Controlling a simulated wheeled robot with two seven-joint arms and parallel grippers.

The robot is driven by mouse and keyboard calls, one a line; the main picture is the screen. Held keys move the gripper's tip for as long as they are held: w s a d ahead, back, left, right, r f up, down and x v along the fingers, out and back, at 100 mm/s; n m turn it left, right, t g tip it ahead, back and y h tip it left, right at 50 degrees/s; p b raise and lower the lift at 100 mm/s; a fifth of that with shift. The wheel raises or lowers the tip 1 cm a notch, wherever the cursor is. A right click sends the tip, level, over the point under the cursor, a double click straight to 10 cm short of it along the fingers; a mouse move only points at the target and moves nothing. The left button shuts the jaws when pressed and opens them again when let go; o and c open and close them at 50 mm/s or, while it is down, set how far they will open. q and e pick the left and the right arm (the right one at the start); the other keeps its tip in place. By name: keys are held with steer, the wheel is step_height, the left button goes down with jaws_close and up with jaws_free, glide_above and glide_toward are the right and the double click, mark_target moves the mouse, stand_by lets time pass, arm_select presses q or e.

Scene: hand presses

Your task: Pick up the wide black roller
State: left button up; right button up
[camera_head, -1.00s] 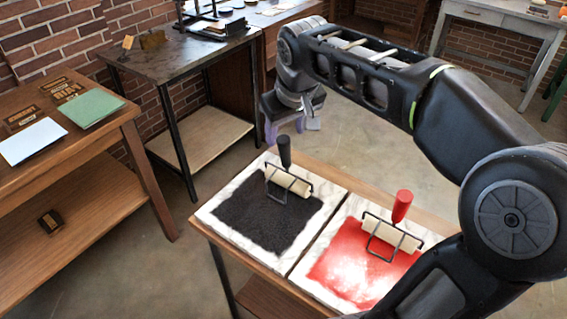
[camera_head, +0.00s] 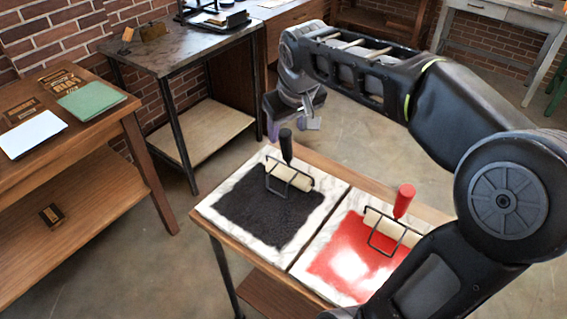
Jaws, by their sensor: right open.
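The roller with the black handle (camera_head: 286,150) rests on the black ink patch (camera_head: 250,215) of the left marble slab. Its pale cylinder (camera_head: 289,176) sits in a dark wire frame, and its handle points up. My right gripper (camera_head: 290,126) is open and hangs just behind and above this handle, close to it. I cannot tell whether they touch. My left gripper is not in view.
A second roller with a red handle (camera_head: 404,201) stands on the red ink slab to the right. A wooden table (camera_head: 60,150) with white and green sheets is at left. A dark-topped table (camera_head: 170,60) stands behind. My right arm covers the right side.

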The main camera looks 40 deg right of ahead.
mark_target(286, 134)
steer(key=p+x, duration=0.1)
steer(key=x, duration=0.4)
steer(key=shift+f, duration=0.1)
steer(key=shift+c, duration=0.3)
jaws_close()
stand_by(0.5)
